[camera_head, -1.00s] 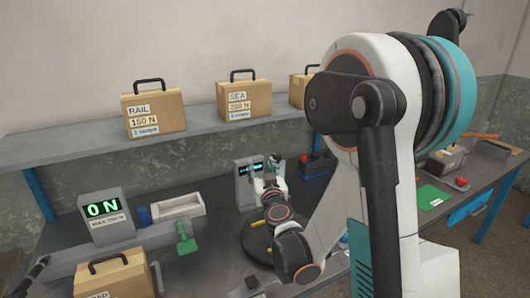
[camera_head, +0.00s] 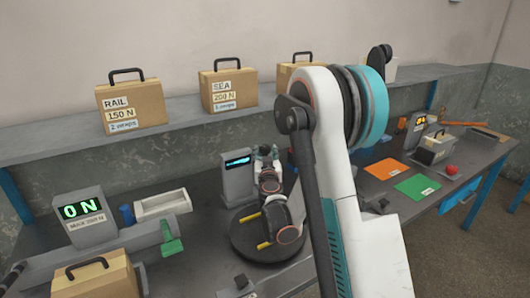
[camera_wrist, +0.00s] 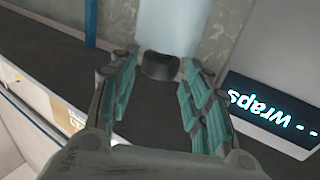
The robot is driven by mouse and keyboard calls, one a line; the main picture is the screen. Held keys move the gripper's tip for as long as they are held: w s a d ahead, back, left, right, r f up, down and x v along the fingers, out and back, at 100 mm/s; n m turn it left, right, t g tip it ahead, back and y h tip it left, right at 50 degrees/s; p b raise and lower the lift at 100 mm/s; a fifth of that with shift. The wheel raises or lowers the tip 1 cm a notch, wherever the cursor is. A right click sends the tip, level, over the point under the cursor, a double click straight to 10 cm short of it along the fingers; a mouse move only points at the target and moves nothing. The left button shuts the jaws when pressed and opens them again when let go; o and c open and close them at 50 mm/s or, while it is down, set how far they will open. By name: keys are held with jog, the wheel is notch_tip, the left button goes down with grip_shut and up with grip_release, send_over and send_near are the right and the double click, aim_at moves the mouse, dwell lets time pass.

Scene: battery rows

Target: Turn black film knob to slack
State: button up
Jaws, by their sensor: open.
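My gripper (camera_head: 266,153) is open beside the display box, above the round dark turntable (camera_head: 240,249). In the wrist view, a short black knob (camera_wrist: 160,66) lies at the end of a pale, whitish column (camera_wrist: 172,25) between the spread teal-padded fingers of my gripper (camera_wrist: 158,72). The fingers appear apart from the knob. The knob is hidden in the head view, behind my gripper and arm. The display box (camera_head: 237,178) is left of my gripper; its lit screen in the wrist view (camera_wrist: 270,108) reads "-- wraps".
Cases marked RAIL (camera_head: 130,104) and SEA (camera_head: 228,89) stand on the back shelf (camera_head: 60,143). A 0 N readout (camera_head: 82,213), a white tray (camera_head: 163,204) and a green-handled tool (camera_head: 172,246) are at left. Orange (camera_head: 389,169) and green (camera_head: 417,187) mats lie right of my arm.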

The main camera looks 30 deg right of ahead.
aim_at(265, 151)
jog(key=shift+b+x, duration=0.4)
jog(key=shift+x, duration=1.6)
jog(key=shift+c, duration=0.3)
jog(key=c, duration=0.7)
jog(key=shift+c, duration=0.2)
